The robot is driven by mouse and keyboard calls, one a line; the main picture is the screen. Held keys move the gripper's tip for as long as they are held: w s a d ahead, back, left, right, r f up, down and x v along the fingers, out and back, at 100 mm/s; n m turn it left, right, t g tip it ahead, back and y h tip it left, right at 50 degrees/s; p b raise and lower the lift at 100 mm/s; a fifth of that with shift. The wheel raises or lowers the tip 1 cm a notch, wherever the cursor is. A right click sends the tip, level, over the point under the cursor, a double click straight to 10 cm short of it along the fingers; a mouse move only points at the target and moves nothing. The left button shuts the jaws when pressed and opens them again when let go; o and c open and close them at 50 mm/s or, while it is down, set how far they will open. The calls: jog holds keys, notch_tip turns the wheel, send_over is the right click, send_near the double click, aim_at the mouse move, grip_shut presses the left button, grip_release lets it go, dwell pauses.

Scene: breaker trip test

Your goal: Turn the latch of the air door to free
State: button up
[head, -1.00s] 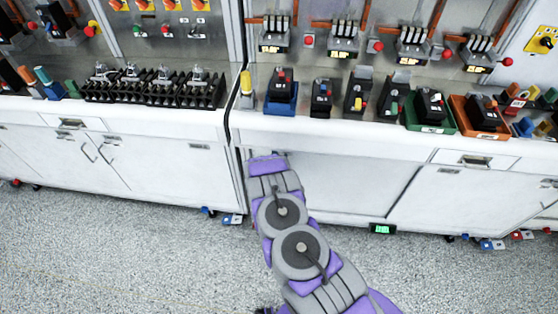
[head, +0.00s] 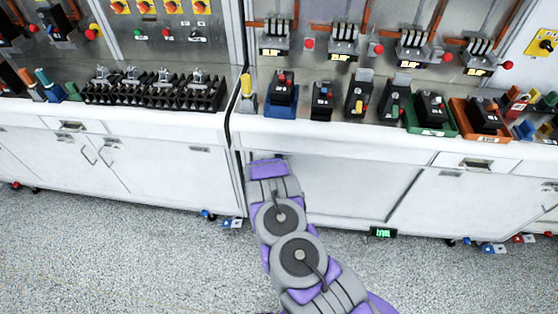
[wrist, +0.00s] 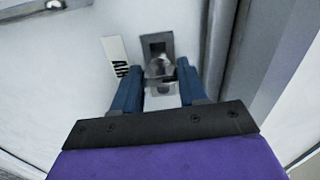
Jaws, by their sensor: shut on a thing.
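In the wrist view a latch (wrist: 160,66) with a metallic knob sits on a dark grey plate on a white panel. My gripper (wrist: 160,82) has its two blue fingers on either side of the knob and is shut on it. The fingers hide part of the latch's lower edge, so its exact turn angle is hard to read. In the head view my purple and grey arm reaches to the white cabinet front (head: 345,185) below the counter; the gripper and latch are hidden there behind the arm.
A label with black marks (wrist: 117,58) is left of the latch. A vertical grey frame edge (wrist: 222,50) stands close on the right. Above, the counter holds breakers, including one on a blue base (head: 282,108), and a black rack (head: 150,92).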

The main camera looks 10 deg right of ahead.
jog(key=shift+f+m, duration=0.1)
jog(key=shift+m, duration=0.4)
jog(key=o, duration=1.1)
jog(key=shift+d, duration=0.15)
jog(key=shift+c, duration=0.2)
jog(key=p+v, duration=0.2)
jog(key=v, duration=1.5)
jog(key=shift+s, duration=0.1)
